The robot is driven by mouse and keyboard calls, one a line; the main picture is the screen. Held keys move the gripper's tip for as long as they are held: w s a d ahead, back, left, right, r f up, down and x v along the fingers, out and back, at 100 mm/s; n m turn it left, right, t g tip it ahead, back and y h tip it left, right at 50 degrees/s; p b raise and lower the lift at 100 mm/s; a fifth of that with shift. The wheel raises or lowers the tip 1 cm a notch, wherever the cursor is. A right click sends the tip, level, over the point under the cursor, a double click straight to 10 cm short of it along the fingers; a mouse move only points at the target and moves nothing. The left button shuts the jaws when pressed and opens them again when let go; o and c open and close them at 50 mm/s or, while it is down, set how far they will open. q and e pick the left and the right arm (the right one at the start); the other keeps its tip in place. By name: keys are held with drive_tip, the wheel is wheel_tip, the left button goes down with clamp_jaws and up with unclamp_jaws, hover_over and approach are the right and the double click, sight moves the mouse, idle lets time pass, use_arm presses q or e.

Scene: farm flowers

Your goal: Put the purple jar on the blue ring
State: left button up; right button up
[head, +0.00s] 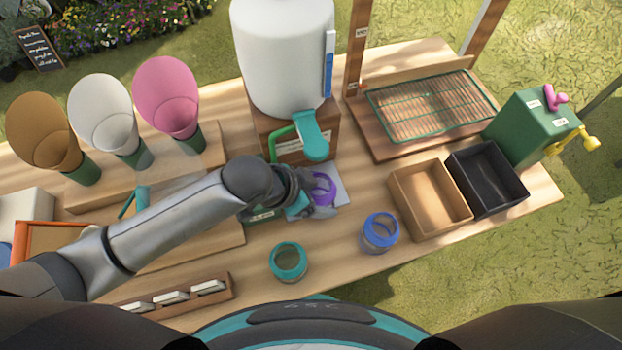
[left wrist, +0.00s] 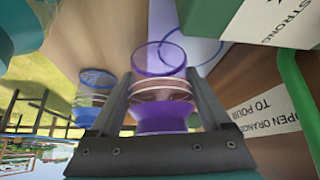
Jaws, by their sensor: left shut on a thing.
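The purple jar (head: 323,189) is clear glass with purple bands, and it also shows in the left wrist view (left wrist: 160,118). My left gripper (head: 314,197) is shut on it, with one finger on each side in the wrist view (left wrist: 163,100). The jar is over or on a pale mat (head: 341,201) in front of the white dispenser. A thin blue-violet ring (left wrist: 222,47) is drawn on this mat, and the jar overlaps its edge in the wrist view. I cannot tell whether the jar touches the mat. My right gripper is not in view.
A brown box (head: 430,198) stands to the right.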

use_arm(q)
drive_tip(key=w, duration=0.2)
drive_tip(key=w+a, duration=0.1)
drive_tip(key=w, duration=0.1)
drive_tip(key=shift+w+a+b, duration=0.2)
drive_tip(key=shift+b, duration=0.15)
drive_tip(key=shift+f, duration=0.55)
drive_tip(key=shift+s+f, duration=0.1)
drive_tip(key=shift+f, duration=0.05)
drive_tip(key=shift+f, duration=0.15)
drive_tip(key=o, duration=1.4)
drive_tip(key=p+v, duration=0.2)
drive_tip(key=v, duration=1)
drive_tip(key=shift+p, duration=0.35)
